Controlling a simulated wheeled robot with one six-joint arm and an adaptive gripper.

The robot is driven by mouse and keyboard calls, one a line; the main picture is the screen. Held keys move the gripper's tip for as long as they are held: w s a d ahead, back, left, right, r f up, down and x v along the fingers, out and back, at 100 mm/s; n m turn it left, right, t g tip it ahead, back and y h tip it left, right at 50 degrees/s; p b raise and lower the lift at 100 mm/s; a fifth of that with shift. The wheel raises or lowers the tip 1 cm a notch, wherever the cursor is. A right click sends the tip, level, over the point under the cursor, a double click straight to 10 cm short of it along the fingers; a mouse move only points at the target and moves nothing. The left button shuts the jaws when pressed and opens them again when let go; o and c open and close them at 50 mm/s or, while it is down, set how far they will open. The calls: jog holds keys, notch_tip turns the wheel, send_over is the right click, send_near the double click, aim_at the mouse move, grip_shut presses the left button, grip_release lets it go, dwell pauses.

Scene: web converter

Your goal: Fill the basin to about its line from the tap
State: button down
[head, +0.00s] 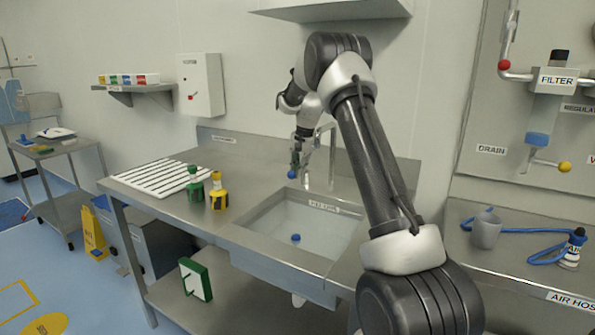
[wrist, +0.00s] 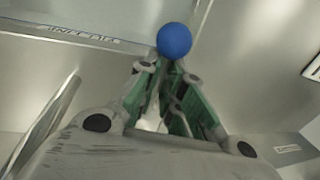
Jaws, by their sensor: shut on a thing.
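The steel basin (head: 259,222) is sunk in the bench, with a line label (head: 323,206) on its back inner wall; the label also shows in the wrist view (wrist: 80,33). A blue plug-like knob (head: 295,238) sits at its bottom. I cannot tell the water level or whether water runs. The tap (head: 332,155) rises behind the basin. My gripper (head: 295,168) is beside the tap, above the basin's back edge. In the wrist view my gripper (wrist: 170,68) is shut at a blue ball knob (wrist: 174,40); the knob's stem is hidden.
My arm crosses the basin's right side.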

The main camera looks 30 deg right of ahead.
jog(key=shift+s+a+f, duration=0.1)
jog(key=shift+a, duration=0.05)
jog(key=c, duration=1.5)
grip_release()
jog(key=shift+c, duration=0.2)
notch_tip(320, 180, up, 12)
jog(key=s+d, duration=0.1)
jog(key=s, duration=0.1)
jog(key=shift+d, duration=0.15)
